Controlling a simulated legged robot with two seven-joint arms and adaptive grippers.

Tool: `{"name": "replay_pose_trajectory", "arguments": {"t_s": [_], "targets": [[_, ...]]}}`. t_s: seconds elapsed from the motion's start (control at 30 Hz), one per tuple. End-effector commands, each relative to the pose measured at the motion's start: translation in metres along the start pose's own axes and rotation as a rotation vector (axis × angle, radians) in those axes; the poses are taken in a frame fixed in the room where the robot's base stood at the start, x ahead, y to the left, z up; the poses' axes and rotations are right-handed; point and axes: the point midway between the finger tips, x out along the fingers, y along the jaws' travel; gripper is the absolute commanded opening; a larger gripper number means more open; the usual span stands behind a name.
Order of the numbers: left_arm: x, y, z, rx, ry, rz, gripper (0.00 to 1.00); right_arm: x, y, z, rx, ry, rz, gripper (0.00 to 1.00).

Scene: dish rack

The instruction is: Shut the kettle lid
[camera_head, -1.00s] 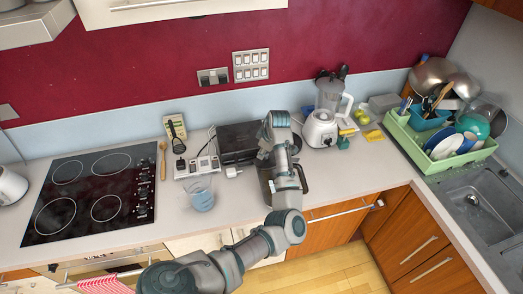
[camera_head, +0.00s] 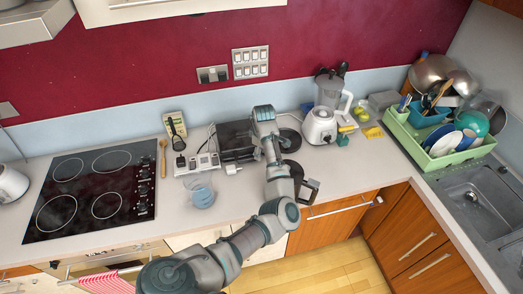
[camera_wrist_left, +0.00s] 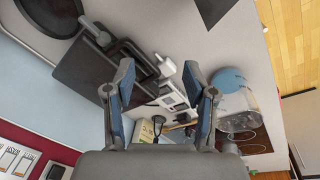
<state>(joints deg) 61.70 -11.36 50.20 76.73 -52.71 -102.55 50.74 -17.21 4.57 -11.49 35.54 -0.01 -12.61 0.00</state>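My left gripper (camera_head: 264,113) is behind the kettle, beside the black appliance, apart from the kettle. In the left wrist view the gripper (camera_wrist_left: 161,80) has its fingers spread with nothing between them. My right gripper is not in view.
A black appliance (camera_head: 235,138) and a dark round disc (camera_head: 290,140) sit behind. The blender (camera_head: 320,125) and dish rack (camera_head: 440,160) are right. Counter between cup and hob (camera_head: 92,190) is mostly clear.

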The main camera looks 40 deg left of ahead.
Motion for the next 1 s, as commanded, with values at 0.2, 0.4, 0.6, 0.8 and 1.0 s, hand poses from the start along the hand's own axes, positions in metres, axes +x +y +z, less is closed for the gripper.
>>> {"name": "replay_pose_trajectory", "arguments": {"t_s": [0.2, 0.4, 0.6, 0.8, 1.0], "targets": [[-0.003, 0.000, 0.000, 0.000, 0.001, 0.003, 0.55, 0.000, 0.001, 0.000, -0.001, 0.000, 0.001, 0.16], [-0.010, 0.001, 0.000, 0.000, 0.002, 0.004, 0.55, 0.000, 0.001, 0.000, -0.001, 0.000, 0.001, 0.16], [-0.018, 0.000, 0.000, 0.000, 0.002, 0.003, 0.55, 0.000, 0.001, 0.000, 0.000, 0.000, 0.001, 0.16], [-0.022, 0.000, -0.001, 0.000, 0.002, 0.003, 0.55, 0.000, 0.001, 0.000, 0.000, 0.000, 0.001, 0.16], [-0.022, 0.000, 0.000, 0.000, 0.002, 0.003, 0.55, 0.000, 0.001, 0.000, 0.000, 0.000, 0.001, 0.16]]}}
